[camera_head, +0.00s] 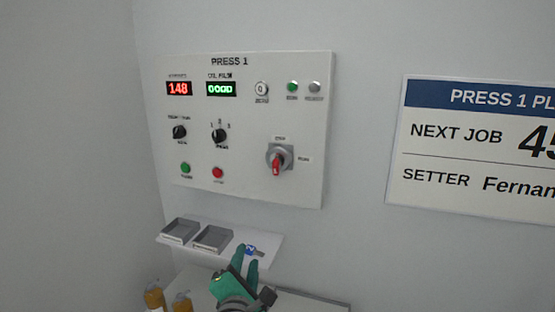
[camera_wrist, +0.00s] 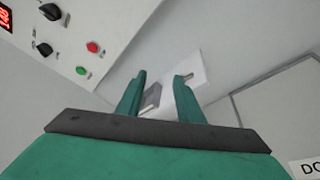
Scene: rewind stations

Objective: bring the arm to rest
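My gripper (camera_head: 246,260) is green and shows at the bottom of the head view, in front of the small wall shelf. In the wrist view my gripper (camera_wrist: 161,77) has its two fingers apart with nothing held between them. The fingers point toward the white shelf (camera_wrist: 205,70), with part of a grey tray (camera_wrist: 152,97) showing between them. A small blue item (camera_head: 250,249) lies near the right end of the shelf (camera_head: 268,243), just beyond the fingertips in the head view.
The PRESS 1 panel (camera_head: 245,130) with knobs, buttons and a red-handled switch (camera_head: 276,163) is on the wall above. Two grey trays (camera_head: 180,230) (camera_head: 212,238) sit on the shelf. Orange-brown objects (camera_head: 154,297) stand below left. A sign (camera_head: 480,150) hangs at right.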

